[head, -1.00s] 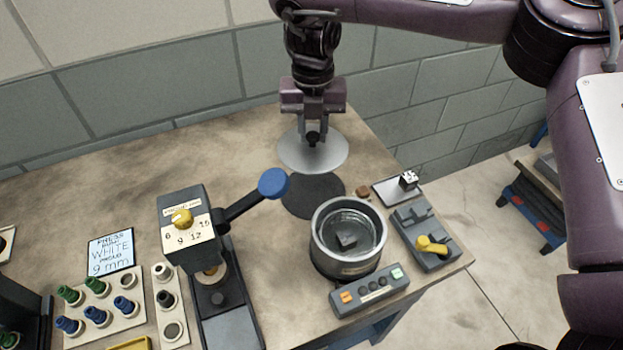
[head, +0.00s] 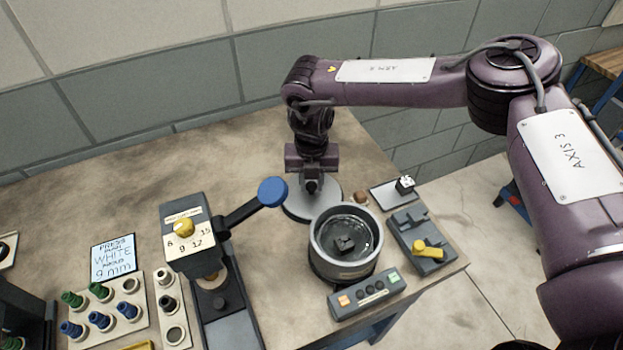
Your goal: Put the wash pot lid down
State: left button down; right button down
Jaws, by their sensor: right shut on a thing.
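The wash pot lid (head: 296,203) is a grey round disc behind the wash pot, lying flat at or very near the worktop. No clear gap or separate shadow shows under it; whether it fully touches is hard to tell. My right gripper (head: 312,187) points down, shut on the lid's dark knob. The wash pot (head: 322,240) is open, with liquid and a dark block inside. Its rim hides a small part of the lid's near edge. My left gripper is not in view.
A press with a blue-knobbed lever (head: 272,191) stands left of the lid. A control box (head: 367,293), a grey fixture with a yellow lever (head: 428,249) and a small plate (head: 385,195) surround the pot. The worktop (head: 200,160) behind is clear.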

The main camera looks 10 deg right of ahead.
aim_at(311, 185)
jog(key=shift+f, duration=0.1)
jog(key=c, duration=1.2)
grip_release()
jog(key=shift+r, duration=0.25)
notch_tip(311, 185, up, 12)
jog(key=shift+f+b, duration=0.1)
jog(key=shift+b, duration=1.15)
